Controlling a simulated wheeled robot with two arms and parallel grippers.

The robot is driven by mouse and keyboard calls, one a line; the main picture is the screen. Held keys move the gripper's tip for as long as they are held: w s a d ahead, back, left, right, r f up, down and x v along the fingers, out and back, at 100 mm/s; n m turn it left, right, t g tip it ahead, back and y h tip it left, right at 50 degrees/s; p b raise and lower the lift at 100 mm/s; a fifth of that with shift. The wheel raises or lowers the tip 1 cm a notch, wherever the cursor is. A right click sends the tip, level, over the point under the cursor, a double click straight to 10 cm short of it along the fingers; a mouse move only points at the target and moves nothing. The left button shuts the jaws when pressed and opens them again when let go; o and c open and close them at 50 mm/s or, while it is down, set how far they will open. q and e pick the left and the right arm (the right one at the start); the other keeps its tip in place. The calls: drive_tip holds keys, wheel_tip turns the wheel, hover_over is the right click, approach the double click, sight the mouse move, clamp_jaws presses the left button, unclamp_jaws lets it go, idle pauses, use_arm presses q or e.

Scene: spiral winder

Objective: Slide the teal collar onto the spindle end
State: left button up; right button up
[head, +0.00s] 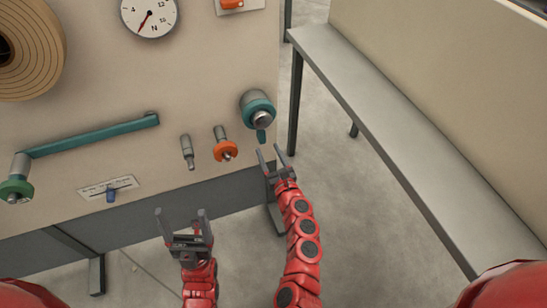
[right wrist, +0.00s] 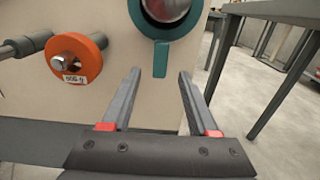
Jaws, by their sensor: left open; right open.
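A teal collar (head: 248,105) with a tab hanging down is around a thick metal spindle end (head: 261,118) on the panel's right side. In the right wrist view the collar (right wrist: 161,58) and the metal end (right wrist: 167,8) are at the top, cut by the frame edge. How far the collar is on the spindle I cannot tell. My right gripper (head: 271,150) is open and empty, just below the collar. In the right wrist view the tab hangs ahead of and between its fingertips (right wrist: 160,73), apart from both. My left gripper (head: 181,211) is open and empty, low before the panel.
An orange ring (head: 225,151) on a peg and a bare grey peg (head: 187,152) are left of the collar. A teal arm (head: 90,136) with a green-ringed end, a slider plate (head: 106,188) and a gauge (head: 149,17) are further left. A grey bench (head: 380,120) stands right.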

sight(263, 140)
drive_tip(key=b+x, duration=0.1)
drive_tip(key=x, duration=0.3)
drive_tip(key=shift+w+a+f+b, duration=0.15)
drive_tip(key=shift+w+f+b, duration=0.05)
drive_tip(key=shift+w+b, duration=0.2)
drive_tip(key=shift+b+x, duration=0.5)
drive_tip(key=shift+x, duration=0.65)
drive_tip(key=shift+r, duration=0.1)
drive_tip(key=shift+c, duration=0.3)
clamp_jaws()
drive_tip(key=c, duration=0.7)
unclamp_jaws()
clamp_jaws()
